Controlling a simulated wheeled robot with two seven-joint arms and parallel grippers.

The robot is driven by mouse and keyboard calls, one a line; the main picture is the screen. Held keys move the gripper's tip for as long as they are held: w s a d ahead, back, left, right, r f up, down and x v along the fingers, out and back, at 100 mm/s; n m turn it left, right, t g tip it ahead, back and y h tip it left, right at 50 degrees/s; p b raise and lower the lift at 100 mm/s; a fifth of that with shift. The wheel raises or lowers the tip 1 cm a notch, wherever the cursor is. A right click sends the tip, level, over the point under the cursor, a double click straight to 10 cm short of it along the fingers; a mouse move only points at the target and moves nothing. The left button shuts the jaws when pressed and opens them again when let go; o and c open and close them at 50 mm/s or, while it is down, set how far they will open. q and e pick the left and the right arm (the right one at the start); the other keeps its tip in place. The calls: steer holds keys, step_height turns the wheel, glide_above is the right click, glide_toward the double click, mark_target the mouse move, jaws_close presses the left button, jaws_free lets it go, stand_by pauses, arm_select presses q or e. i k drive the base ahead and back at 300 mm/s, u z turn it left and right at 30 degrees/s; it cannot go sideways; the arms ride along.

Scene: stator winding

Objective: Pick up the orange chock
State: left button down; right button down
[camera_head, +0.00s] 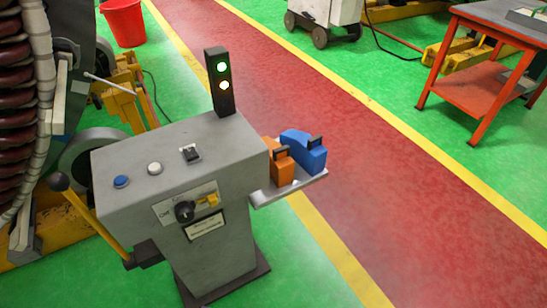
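The orange chock (279,163) sits on a small grey shelf (268,196) fixed to the right side of a grey control console. It has a dark handle on top, and its left part is hidden behind the console. A blue chock (305,152) with a dark handle stands right beside it on the same shelf. Neither of my grippers shows in the head view.
The grey console (215,145) carries buttons, a knob and a signal light post (219,80). A lever with a black knob (59,181) stands at its left. A large wound machine (22,100) fills the left edge. An orange-legged table (490,60) stands back right. The red walkway (400,190) is clear.

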mark_target(281, 165)
steer(key=z, duration=1.85)
steer(key=i, duration=2.65)
steer(key=u, duration=3.5)
steer(key=i, duration=0.5)
